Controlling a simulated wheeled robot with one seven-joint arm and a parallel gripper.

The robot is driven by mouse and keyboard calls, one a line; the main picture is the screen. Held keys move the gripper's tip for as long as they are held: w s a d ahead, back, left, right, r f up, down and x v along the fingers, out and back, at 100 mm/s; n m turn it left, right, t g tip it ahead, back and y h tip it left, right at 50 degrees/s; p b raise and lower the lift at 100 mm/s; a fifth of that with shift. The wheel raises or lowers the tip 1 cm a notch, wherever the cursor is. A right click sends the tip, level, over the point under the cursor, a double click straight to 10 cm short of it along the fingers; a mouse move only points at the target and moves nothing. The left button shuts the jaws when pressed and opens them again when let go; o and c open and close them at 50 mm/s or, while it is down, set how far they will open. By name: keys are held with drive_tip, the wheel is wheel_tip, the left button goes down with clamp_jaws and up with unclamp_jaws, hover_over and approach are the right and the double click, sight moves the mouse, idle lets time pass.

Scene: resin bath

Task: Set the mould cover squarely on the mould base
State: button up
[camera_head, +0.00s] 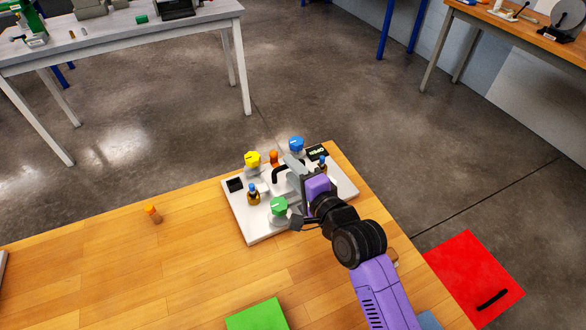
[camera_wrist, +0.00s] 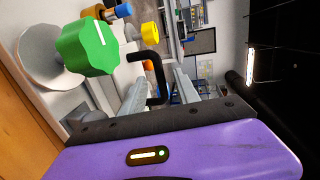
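My gripper (camera_head: 290,172) is over the white panel (camera_head: 262,227) on the wooden table in the head view. A bent black handle (camera_head: 277,172) rises beside its fingers. In the wrist view the black handle (camera_wrist: 137,56) stands between the two grey fingers of my gripper (camera_wrist: 163,76), with gaps visible, so the gripper looks open. I cannot make out the mould cover or the mould base as separate parts; my gripper and arm hide that part of the panel.
The panel carries a green knob (camera_head: 279,206), a yellow knob (camera_head: 252,159), a blue knob (camera_head: 296,144), an orange knob (camera_head: 274,157) and small amber bottles (camera_head: 253,194). An orange-capped piece (camera_head: 153,214) stands left on clear table. A green mat (camera_head: 258,316) lies in front.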

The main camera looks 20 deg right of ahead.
drive_tip(key=b+v, duration=0.1)
drive_tip(key=v, duration=0.6)
drive_tip(key=shift+s+r, duration=0.25)
drive_tip(key=shift+s, duration=0.1)
drive_tip(key=shift+d, duration=0.1)
drive_tip(key=shift+r+n, duration=0.25)
drive_tip(key=shift+n, duration=0.15)
drive_tip(key=s+n+h, duration=0.1)
drive_tip(key=s+n, duration=1.5)
drive_tip(key=s, duration=1.7)
drive_tip(key=shift+s+a+f+g, duration=0.15)
drive_tip(key=shift+s+a+g, duration=0.15)
drive_tip(key=shift+a+g, duration=0.15)
